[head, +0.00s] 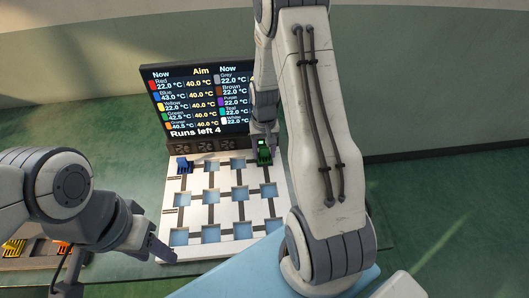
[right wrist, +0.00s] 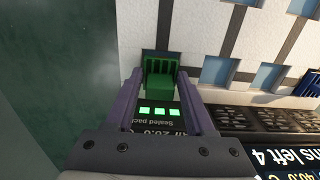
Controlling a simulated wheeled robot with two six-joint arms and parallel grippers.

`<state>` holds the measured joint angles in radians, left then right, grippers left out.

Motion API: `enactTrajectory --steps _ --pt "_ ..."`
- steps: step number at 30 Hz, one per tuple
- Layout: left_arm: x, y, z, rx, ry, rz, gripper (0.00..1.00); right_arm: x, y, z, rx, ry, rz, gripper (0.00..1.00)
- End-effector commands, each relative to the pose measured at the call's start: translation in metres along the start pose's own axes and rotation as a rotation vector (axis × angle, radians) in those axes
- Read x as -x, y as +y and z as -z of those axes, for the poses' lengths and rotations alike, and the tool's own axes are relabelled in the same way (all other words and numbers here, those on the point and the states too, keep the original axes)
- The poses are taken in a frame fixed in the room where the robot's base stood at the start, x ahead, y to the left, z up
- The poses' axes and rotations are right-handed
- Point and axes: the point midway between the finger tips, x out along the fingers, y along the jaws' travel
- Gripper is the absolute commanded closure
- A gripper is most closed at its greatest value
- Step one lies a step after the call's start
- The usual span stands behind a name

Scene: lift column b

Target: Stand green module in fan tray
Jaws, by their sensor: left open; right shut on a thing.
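The green module (head: 264,157) is at the back right corner of the white fan tray (head: 200,250), which has rows of blue pockets. My right gripper (head: 264,141) is shut on it from above. In the right wrist view the green module (right wrist: 160,84) sits between the two purple fingers (right wrist: 158,95), with lit green squares on its near face. It is at a corner pocket, part of which shows behind it; I cannot tell how deep it sits. My left gripper (head: 158,250) is open and empty, near the tray's front left corner.
A blue module (head: 183,165) stands in the back left pocket. Yellow (head: 14,247) and orange (head: 62,246) modules are in a rack at the left, partly behind my left arm. A temperature screen (head: 200,95) with fans below stands behind the tray. Most other visible pockets are empty.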

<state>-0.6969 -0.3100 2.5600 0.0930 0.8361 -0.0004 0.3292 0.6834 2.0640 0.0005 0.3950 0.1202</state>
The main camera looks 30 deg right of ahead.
Motion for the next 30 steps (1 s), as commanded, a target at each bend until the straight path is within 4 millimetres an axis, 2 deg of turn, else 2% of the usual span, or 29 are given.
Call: enactTrajectory --steps 3,14,15,17,18,26,30 --pt "0.0013 0.0001 0.0001 0.0 0.0 0.0 0.5 -0.0101 0.0003 0.0002 0.0 0.001 0.0 1.0" --pt "-0.0015 -0.0001 -0.0001 0.0 0.0 0.0 0.5 -0.0146 0.0005 0.0002 0.0 0.001 0.0 1.0" --pt "-0.0015 -0.0001 -0.0001 0.0 0.0 0.0 0.5 -0.015 0.0005 0.0001 0.0 0.001 0.0 0.42" --pt "-0.0008 -0.0001 0.0 0.0 0.0 0.0 0.5 -0.0141 0.0005 0.0002 0.0 0.001 0.0 0.19" --pt "-0.0008 -0.0001 -0.0001 0.0 0.0 0.0 0.5 -0.0141 0.0005 0.0001 0.0 0.001 0.0 0.16" --pt "-0.0005 0.0 0.0 0.0 0.0 0.0 0.5 -0.0135 0.0004 0.0002 0.0 0.001 0.0 0.16" --pt "0.0009 0.0001 0.0001 0.0 0.0 0.0 0.5 -0.0053 0.0003 0.0012 0.0 0.005 0.001 0.16"
